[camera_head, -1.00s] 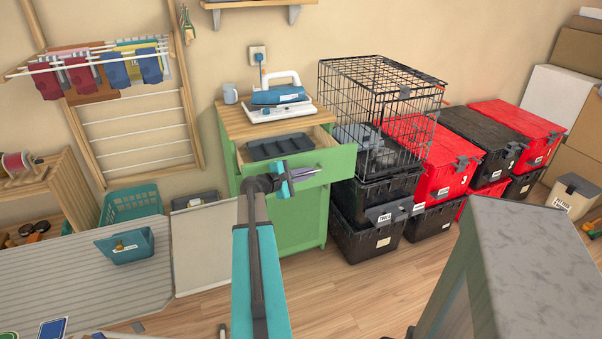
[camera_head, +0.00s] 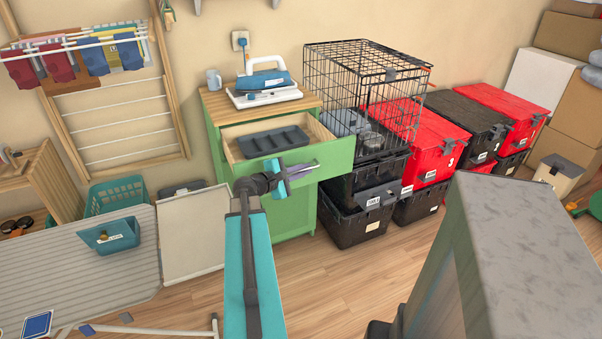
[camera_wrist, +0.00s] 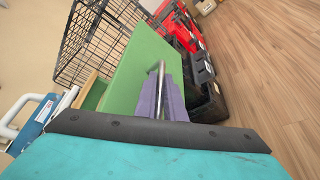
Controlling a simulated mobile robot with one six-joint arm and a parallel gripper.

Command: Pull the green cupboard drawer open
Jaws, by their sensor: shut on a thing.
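The green cupboard (camera_head: 288,212) stands against the wall with a wooden top. Its green drawer (camera_head: 334,159) is pulled partway out, and a dark grey tray (camera_head: 272,142) lies inside it. My gripper (camera_head: 291,173) is at the drawer front, shut on the metal bar handle (camera_wrist: 160,82). In the wrist view the purple-grey fingers (camera_wrist: 162,100) are at the bar, and the drawer's green front (camera_wrist: 135,78) is just beyond them. My teal arm hides part of the cupboard's lower left in the head view.
A black wire cage (camera_head: 362,85) stands on black totes (camera_head: 352,222) close to the right of the cupboard. Red totes (camera_head: 425,140) are stacked further right. An iron (camera_head: 264,82) and a mug (camera_head: 214,79) stand on top. Bare floor (camera_head: 345,275) lies in front.

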